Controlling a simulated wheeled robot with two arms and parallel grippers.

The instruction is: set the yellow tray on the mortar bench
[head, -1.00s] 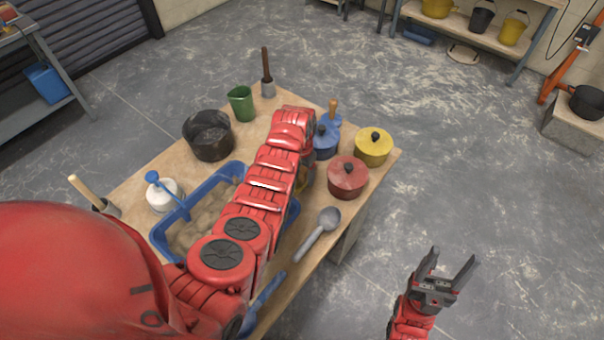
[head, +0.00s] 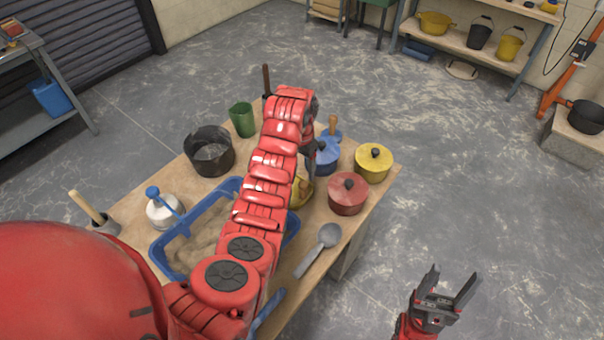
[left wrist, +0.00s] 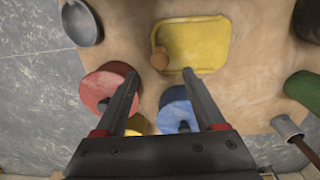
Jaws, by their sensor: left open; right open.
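The yellow tray (left wrist: 205,45) lies on the wooden bench top (left wrist: 262,65), with a round brown thing (left wrist: 159,60) at one corner. In the head view only part of the tray (head: 300,193) shows beside my left arm; the rest is hidden behind it. The bench (head: 152,212) holds a blue tub of mortar (head: 160,252). My left gripper (left wrist: 160,72) is open and empty, pointing down above the blue and red pots, apart from the tray. In the head view, it (head: 312,152) is mostly behind the arm. My right gripper (head: 450,287) is open and empty over the floor.
Near the tray stand a blue pot (head: 325,160), a red pot (head: 347,194), a yellow pot (head: 374,162) and a grey ladle (head: 318,248). A black bucket (head: 209,152) and green cup (head: 242,120) stand farther left.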

